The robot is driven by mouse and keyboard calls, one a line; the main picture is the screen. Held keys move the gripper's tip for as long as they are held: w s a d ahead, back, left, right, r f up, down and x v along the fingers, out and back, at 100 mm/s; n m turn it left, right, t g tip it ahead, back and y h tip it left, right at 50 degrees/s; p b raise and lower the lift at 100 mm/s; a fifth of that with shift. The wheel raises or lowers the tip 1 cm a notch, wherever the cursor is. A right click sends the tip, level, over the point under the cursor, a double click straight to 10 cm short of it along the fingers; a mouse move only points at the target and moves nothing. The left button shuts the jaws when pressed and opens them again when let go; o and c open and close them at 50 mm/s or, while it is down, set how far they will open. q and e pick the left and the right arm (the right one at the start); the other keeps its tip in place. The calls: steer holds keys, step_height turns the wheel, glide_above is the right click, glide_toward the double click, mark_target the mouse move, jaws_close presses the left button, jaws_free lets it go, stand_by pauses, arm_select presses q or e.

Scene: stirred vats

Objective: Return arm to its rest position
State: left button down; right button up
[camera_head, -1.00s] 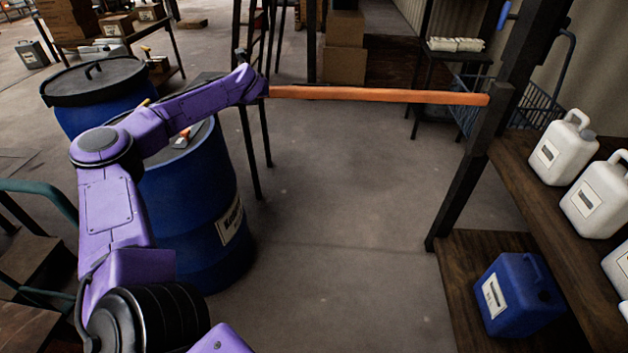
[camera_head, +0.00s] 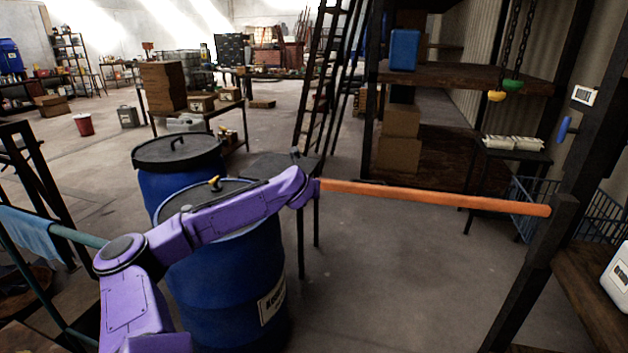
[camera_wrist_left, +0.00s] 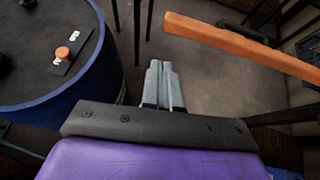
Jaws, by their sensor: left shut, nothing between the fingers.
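My left arm (camera_head: 220,217), purple, reaches in the head view from the lower left across the front blue drum (camera_head: 225,290). Its far end overlaps the left end of an orange bar (camera_head: 430,197), and the gripper cannot be made out there. In the left wrist view my left gripper (camera_wrist_left: 161,66) is shut and empty, its grey fingers pressed together over the floor. The orange bar (camera_wrist_left: 240,45) shows there ahead and to the right, its free end apart from the fingers. The blue drum (camera_wrist_left: 85,75) is to the left. My right gripper is in no view.
A second lidded blue drum (camera_head: 178,160) stands behind the first. A dark post (camera_head: 545,260) stands at the bar's right end, beside a wooden shelf (camera_head: 590,285). A ladder (camera_head: 322,85) is at the back. Floor (camera_head: 400,290) below the bar is clear.

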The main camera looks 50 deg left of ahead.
arm_select(q)
steer(key=shift+d, duration=0.1)
steer(key=w+d+f+m+t+h, duration=0.1)
steer(key=w+d+f+m, duration=0.1)
steer(key=d+m, duration=0.45)
steer(key=w+d+f+m+t+h, duration=0.1)
steer(key=w+d+f+m, duration=0.1)
steer(key=d+m, duration=0.4)
steer(key=s+d+f+m+g+h, duration=0.1)
steer(key=s+d+f+m, duration=0.2)
steer(key=d+f+m, duration=0.35)
steer(key=s+d+f+m+h, duration=0.15)
steer(key=d+f+m, duration=0.25)
steer(key=d+f, duration=0.5)
steer(key=s+d+f+m+g+h, duration=0.1)
steer(key=s+d+f+m+g, duration=0.25)
steer(key=s+f+m, duration=0.55)
steer(key=s+f+m+g, duration=0.1)
steer(key=s+f+m, duration=0.2)
steer(key=s, duration=0.8)
steer(key=s+a+f+m+g, duration=0.1)
steer(key=s+f+m+g, duration=0.1)
steer(key=s+f, duration=0.4)
steer(key=s, duration=0.4)
steer(key=shift+s+a+m+y, duration=0.25)
steer(key=shift+s+m+y, duration=0.1)
steer(key=shift+m, duration=0.05)
